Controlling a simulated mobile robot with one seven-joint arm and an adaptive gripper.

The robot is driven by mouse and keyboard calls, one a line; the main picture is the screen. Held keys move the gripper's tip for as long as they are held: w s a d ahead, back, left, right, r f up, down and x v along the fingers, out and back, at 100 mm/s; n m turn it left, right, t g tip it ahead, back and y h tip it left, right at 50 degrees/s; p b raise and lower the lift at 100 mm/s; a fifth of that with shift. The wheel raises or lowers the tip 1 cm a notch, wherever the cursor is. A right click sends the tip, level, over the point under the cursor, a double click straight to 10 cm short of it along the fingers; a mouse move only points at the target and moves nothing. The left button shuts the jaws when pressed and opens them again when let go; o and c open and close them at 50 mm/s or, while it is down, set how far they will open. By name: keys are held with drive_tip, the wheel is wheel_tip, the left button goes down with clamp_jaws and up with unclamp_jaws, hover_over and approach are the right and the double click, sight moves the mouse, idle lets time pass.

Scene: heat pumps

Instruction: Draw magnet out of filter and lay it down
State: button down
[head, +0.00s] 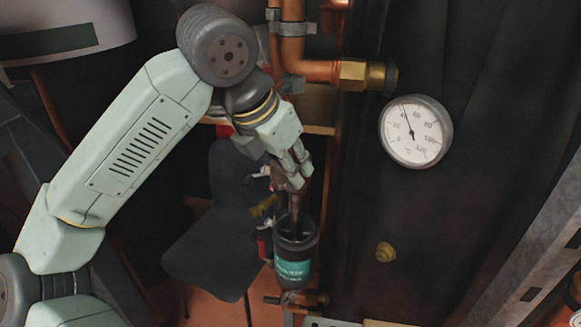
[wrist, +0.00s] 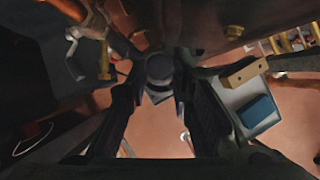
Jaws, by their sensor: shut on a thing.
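The filter (head: 295,262) is a dark upright canister with a teal label, standing low on the pipework in the head view. My gripper (head: 297,182) is above it, fingers pointing down, shut on the magnet (head: 294,208), a thin dark rod. The rod runs down to the filter's open top; its lower end is hidden, so I cannot tell how deep it sits.
A copper pipe with a brass fitting (head: 362,76) and a round dial gauge (head: 416,131) are right of my arm. A tray (wrist: 233,98) with a blue item (wrist: 258,110) and a wooden block (wrist: 242,71) lies at the right of the wrist view. Valves crowd the filter's left side.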

drive_tip(key=shift+r+p, duration=0.75)
drive_tip(key=shift+r, duration=0.7)
drive_tip(key=shift+s+a, duration=0.1)
